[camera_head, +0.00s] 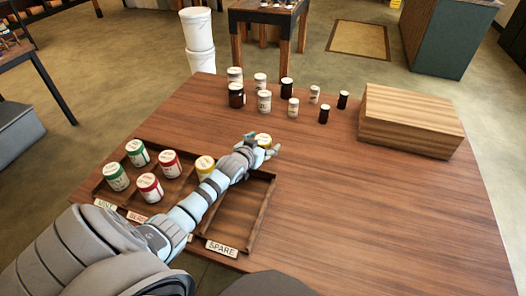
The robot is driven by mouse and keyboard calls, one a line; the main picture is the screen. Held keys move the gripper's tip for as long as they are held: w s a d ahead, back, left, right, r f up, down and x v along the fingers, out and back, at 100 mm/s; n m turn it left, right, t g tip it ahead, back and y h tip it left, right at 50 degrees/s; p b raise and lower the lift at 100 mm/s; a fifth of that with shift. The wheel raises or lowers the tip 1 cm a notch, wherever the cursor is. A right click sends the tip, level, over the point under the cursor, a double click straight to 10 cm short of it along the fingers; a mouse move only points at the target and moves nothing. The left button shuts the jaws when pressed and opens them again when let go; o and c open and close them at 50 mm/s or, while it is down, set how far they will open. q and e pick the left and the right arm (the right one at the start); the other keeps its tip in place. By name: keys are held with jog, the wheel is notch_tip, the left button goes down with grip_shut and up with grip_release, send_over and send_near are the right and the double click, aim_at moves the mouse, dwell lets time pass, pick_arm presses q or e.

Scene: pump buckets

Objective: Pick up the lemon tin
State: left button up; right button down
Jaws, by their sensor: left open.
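A yellow-banded tin with a white lid (264,138), which looks like a lemon tin, stands on the wooden table beyond the tray. My left gripper (263,148) is open at this tin, with its fingers close around the near side. Whether they touch it I cannot tell. A second yellow tin (204,164) stands in the tray, partly hidden by my left arm. My right gripper is not in view.
A divided wooden tray (262,213) holds green tins (116,177) and red tins (150,187); its compartment labelled SPARE looks empty where visible. Several white and dark jars (264,101) stand at the back. A wooden box (410,120) stands at right. The table's right front is clear.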

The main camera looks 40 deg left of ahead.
pick_arm(q)
jog(key=shift+r, duration=0.15)
jog(key=shift+c, duration=0.2)
jog(key=c, duration=1.3)
